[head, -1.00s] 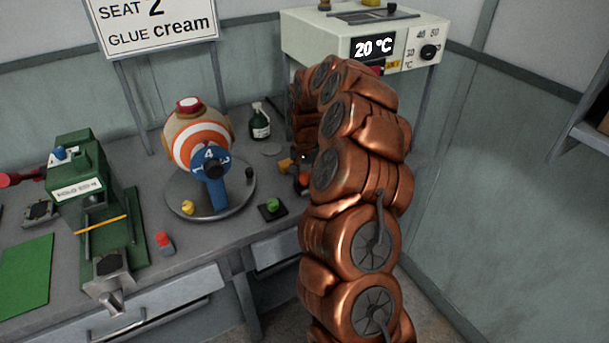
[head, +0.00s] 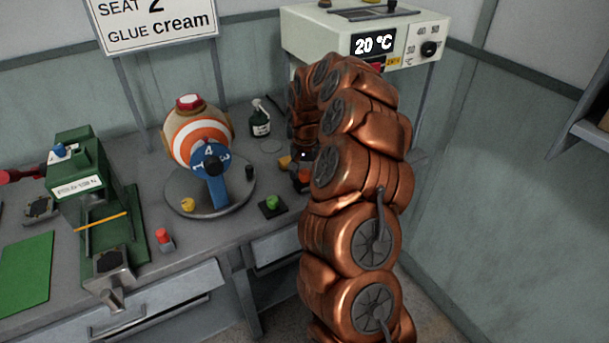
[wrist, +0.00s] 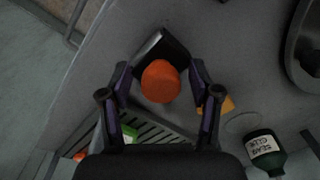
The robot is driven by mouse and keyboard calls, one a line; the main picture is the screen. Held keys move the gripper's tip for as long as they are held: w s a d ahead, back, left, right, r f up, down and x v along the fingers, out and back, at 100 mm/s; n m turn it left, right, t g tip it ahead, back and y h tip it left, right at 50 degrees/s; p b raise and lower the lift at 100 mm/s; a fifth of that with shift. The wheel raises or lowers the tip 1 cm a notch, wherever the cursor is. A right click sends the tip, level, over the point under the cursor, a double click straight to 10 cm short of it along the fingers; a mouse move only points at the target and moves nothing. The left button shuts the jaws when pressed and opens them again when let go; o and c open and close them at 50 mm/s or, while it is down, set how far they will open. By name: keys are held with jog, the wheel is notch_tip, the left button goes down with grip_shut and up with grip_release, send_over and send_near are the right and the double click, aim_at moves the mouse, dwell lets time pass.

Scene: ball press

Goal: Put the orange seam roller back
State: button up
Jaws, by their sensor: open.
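The orange seam roller appears as a round orange end (wrist: 161,82) in the wrist view, beside a dark block with a pale face (wrist: 162,50). I cannot tell whether it rests in that block or only next to it. My gripper (wrist: 160,72) is open, one finger on each side of the orange end, with visible gaps between. In the head view a small orange patch (head: 304,176) shows by my gripper (head: 304,156) at the bench's right end, mostly hidden by my arm.
A green bottle (wrist: 264,150) stands near a thin ring on the bench; it also shows in the head view (head: 260,118). A striped ball (head: 200,140) sits on a round turntable (head: 240,200). A green press (head: 80,165) is at left. A temperature box (head: 330,38) stands behind my arm.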

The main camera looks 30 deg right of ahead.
aim_at(305, 173)
notch_tip(305, 173, up, 11)
jog(key=b, duration=0.3)
jog(key=shift+s+f, duration=0.1)
jog(key=shift+f, duration=0.05)
jog(key=shift+r, duration=0.7)
jog(key=s+a+r+n, duration=0.25)
jog(key=s+a, duration=0.35)
jog(key=a, duration=0.3)
jog(key=s+a+r+n, duration=0.2)
jog(key=s+a+n, duration=0.2)
jog(key=s+a, duration=0.4)
jog(key=s+a+f+n+g, duration=0.1)
jog(key=s+a+f, duration=0.2)
jog(key=s, duration=0.8)
jog(key=s+a+f+n+g, duration=0.1)
jog(key=s+a+f+n, duration=0.1)
jog(key=s, duration=1)
jog(key=shift+s+a+f, duration=0.3)
jog(key=shift+a+f, duration=0.5)
jog(key=shift+a, duration=0.2)
jog(key=shift+n, duration=0.25)
